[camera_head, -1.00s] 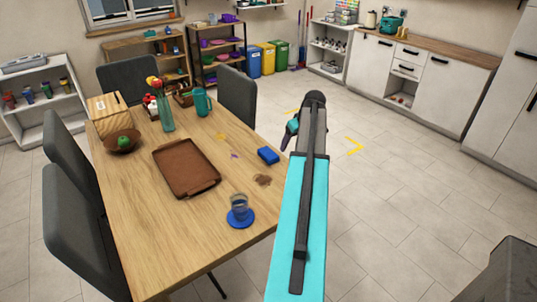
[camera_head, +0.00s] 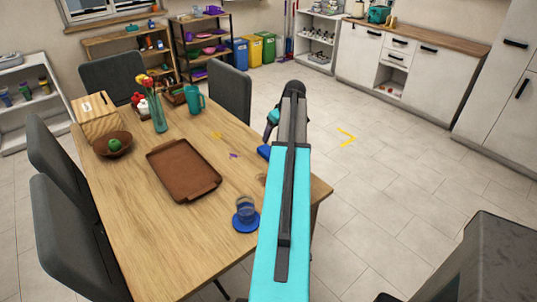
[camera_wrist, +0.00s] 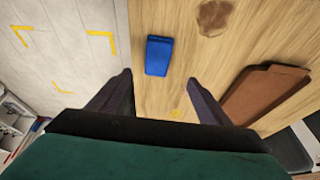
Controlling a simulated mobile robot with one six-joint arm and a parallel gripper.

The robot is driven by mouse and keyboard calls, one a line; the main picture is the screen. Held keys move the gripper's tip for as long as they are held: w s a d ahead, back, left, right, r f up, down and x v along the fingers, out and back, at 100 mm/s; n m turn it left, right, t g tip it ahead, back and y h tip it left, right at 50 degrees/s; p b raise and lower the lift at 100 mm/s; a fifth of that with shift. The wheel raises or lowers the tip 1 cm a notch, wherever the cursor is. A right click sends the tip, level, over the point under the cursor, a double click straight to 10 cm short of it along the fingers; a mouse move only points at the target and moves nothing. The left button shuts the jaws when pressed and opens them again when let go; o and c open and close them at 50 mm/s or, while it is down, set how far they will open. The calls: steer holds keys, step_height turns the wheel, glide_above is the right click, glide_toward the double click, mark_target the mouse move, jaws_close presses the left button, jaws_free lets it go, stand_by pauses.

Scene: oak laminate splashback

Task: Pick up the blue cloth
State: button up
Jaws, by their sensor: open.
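The blue cloth (camera_wrist: 159,55) lies folded on the wooden table near its edge. In the head view only part of the blue cloth (camera_head: 264,151) shows, the rest hidden behind my arm. My gripper (camera_wrist: 160,77) is open and empty, its two dark fingers spread apart. In the head view the gripper (camera_head: 271,125) is partly hidden by my arm, close to the cloth; contact cannot be told.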

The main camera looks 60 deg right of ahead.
steer(key=shift+f, duration=0.1)
steer(key=p, duration=0.2)
glide_above(269, 151)
steer(key=s+a, duration=0.1)
steer(key=s, duration=0.1)
steer(key=shift+s+f, duration=0.2)
steer(key=shift+f, duration=3.7)
steer(key=shift+p+x, duration=1.05)
steer(key=shift+x, duration=1.55)
steer(key=shift+w+r, duration=0.1)
steer(key=c, duration=1.1)
